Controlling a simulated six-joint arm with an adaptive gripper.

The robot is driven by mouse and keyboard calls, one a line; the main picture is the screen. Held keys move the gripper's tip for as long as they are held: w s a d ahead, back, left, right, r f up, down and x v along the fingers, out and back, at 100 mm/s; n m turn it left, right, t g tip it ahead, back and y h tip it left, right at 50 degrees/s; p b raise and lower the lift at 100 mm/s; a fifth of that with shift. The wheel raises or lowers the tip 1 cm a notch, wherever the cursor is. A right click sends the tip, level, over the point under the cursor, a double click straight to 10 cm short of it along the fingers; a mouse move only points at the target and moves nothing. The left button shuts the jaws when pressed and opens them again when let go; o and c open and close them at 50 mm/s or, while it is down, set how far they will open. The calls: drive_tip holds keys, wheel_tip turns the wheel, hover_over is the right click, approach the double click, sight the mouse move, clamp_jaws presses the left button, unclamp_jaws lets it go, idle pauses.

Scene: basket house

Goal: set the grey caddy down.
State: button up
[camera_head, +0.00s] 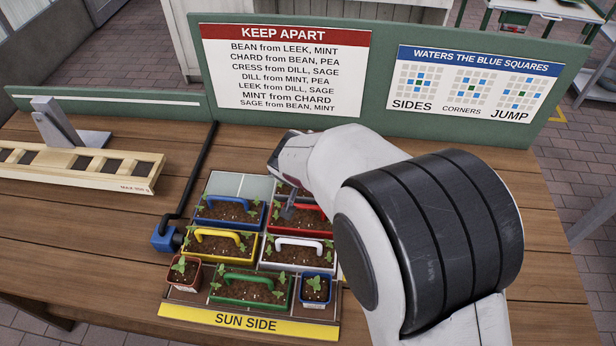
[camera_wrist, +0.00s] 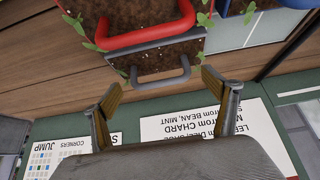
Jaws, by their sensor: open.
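The grey caddy (camera_wrist: 152,57) holds soil and seedlings and has a grey handle (camera_wrist: 160,79). In the wrist view it sits right beside the red caddy (camera_wrist: 145,18). My gripper (camera_wrist: 162,88) is open, its two fingertips on either side of the grey handle with a gap at each end. In the head view the grey caddy is at the back right of the planter tray (camera_head: 172,296), behind the red caddy (camera_head: 312,217), mostly hidden by my arm and gripper. It looks level there; its underside is hidden.
Blue (camera_head: 230,209), yellow (camera_head: 220,245), white (camera_head: 297,254) and green (camera_head: 250,288) caddies fill the tray, with small pots at its front corners. A bare pale slot (camera_head: 240,184) lies at back left. Green sign boards (camera_head: 380,108) stand close behind. A wooden rack (camera_head: 80,165) is left.

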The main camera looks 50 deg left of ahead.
drive_tip(key=v, duration=0.9)
idle(0.8)
drive_tip(key=w+d+r+m+h, duration=0.15)
drive_tip(key=w+d+r, duration=0.3)
drive_tip(key=d, duration=0.55)
drive_tip(key=w+d+r+m+t, duration=0.15)
drive_tip(key=w+d+r, duration=0.3)
drive_tip(key=d, duration=0.65)
drive_tip(key=w+d+r+m+h, duration=0.15)
drive_tip(key=w+d+r, duration=0.3)
drive_tip(key=d, duration=0.55)
drive_tip(key=s+d+m, duration=0.1)
drive_tip(key=s+d, duration=0.4)
drive_tip(key=d, duration=0.4)
drive_tip(key=s+d+m+h, duration=0.1)
drive_tip(key=s+d+m, duration=0.1)
drive_tip(key=s+d, duration=0.3)
drive_tip(key=s+d+m, duration=0.1)
drive_tip(key=s+d, duration=0.4)
drive_tip(key=d, duration=0.8)
drive_tip(key=shift+d+g+h, duration=0.3)
drive_tip(key=shift+d+g, duration=0.05)
